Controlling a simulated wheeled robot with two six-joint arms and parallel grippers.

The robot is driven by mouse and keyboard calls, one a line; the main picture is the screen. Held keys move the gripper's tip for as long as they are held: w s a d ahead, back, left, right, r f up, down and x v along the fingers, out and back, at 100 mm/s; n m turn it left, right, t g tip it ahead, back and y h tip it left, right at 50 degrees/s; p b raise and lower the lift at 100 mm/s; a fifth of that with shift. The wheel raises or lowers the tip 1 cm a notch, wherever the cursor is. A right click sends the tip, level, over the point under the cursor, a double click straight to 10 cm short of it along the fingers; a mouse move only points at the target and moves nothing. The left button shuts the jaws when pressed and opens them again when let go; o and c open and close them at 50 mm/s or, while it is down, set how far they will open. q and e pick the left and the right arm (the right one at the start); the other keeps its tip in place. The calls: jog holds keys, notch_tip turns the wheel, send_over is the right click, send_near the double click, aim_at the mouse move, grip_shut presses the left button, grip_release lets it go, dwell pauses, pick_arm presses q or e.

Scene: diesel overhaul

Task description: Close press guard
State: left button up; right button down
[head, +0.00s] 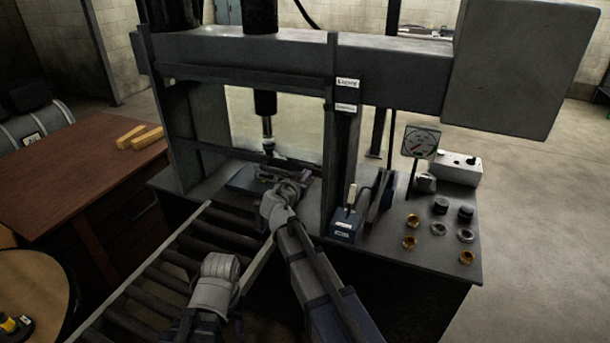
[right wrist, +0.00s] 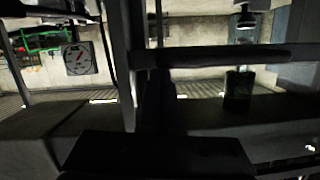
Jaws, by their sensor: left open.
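The press (head: 342,150) stands in the middle of the head view, with its ram (head: 266,115) hanging over the bed. The guard shows as dark horizontal bars across the press front; its lower bar (head: 225,152) runs a little above the bed. My right gripper (head: 298,178) is at the press front, close to the right end of that bar. Its fingers are small and partly hidden, so contact and jaw state are unclear. In the right wrist view a dark bar (right wrist: 215,56) crosses close by. My left gripper (head: 222,268) is open, over the rollers, apart from the guard.
A roller conveyor (head: 165,278) leads to the press. A blue box with a lever (head: 346,228) and a gauge (head: 421,142) stand right of the press post, beside several small rings and caps. A wooden bench (head: 75,178) with yellow blocks (head: 140,137) is at left.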

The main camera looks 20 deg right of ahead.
pick_arm(q)
notch_tip(320, 180, down, 19)
jog(key=b, duration=1.7)
pick_arm(e)
notch_tip(320, 180, down, 19)
pick_arm(q)
notch_tip(320, 180, up, 6)
jog(key=a+p, duration=0.1)
jog(key=p, duration=0.5)
jog(key=shift+a+r, duration=0.15)
pick_arm(e)
jog(key=s+a+r, duration=0.5)
jog(key=s+r, duration=0.1)
jog(key=s, duration=0.2)
jog(key=shift+s+a+r, duration=0.15)
jog(key=shift+s, duration=0.05)
